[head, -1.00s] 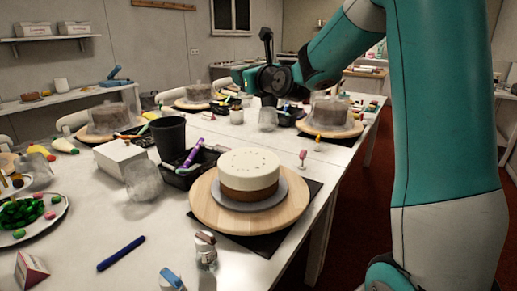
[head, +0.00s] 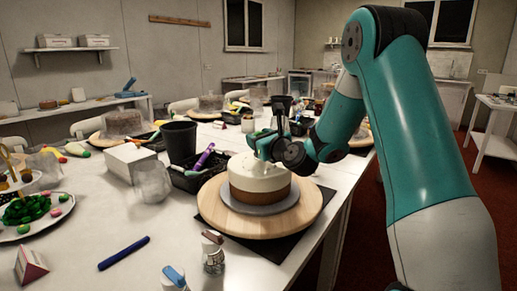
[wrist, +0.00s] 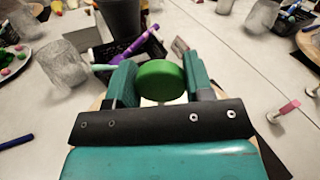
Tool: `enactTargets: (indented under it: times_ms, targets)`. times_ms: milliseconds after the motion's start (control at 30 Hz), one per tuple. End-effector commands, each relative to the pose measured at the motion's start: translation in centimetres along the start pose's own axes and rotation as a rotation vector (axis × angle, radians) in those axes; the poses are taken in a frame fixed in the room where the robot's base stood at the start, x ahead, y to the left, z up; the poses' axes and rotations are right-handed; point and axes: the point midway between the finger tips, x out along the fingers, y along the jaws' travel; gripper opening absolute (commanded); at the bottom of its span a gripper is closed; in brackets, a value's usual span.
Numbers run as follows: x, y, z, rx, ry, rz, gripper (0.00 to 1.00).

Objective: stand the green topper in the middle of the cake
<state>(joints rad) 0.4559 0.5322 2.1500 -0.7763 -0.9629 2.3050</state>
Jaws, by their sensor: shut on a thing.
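My gripper (wrist: 160,86) is shut on the green topper (wrist: 160,73), whose round green head shows between the two jaws in the wrist view. In the head view my gripper (head: 264,152) is over the top of the cake (head: 258,186), near its middle. The cake has white icing above a brown lower half and stands on a grey plate on a round wooden turntable (head: 222,213). The topper is not clear in the head view, and my gripper hides the cake in the wrist view, so I cannot tell whether the topper touches the icing.
A black tray with a purple tool (head: 203,160), a black cup (head: 178,140), a white box (head: 128,160) and a glass jar (head: 152,180) stand left of the turntable. Small bottles (head: 213,255) are in front. A pink piece (wrist: 288,107) stands to the right in the wrist view.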

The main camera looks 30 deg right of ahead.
Motion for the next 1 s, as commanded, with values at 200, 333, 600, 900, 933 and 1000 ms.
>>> enactTargets:
  times_ms: [200,333,600,900,933,1000]
  targets:
    - [-0.01,0.13,-1.05,0.0,-0.002,-0.002,0.25]
    - [-0.01,0.11,-1.02,0.0,-0.002,-0.001,0.25]
    - [-0.01,0.15,-1.33,0.001,-0.001,-0.001,0.72]
    - [-0.01,0.1,-1.02,0.0,-0.002,-0.001,0.72]
    - [-0.01,0.06,-0.76,-0.001,-0.002,-0.001,0.72]
    - [-0.79,0.04,-1.24,0.002,0.0,-0.003,0.72]
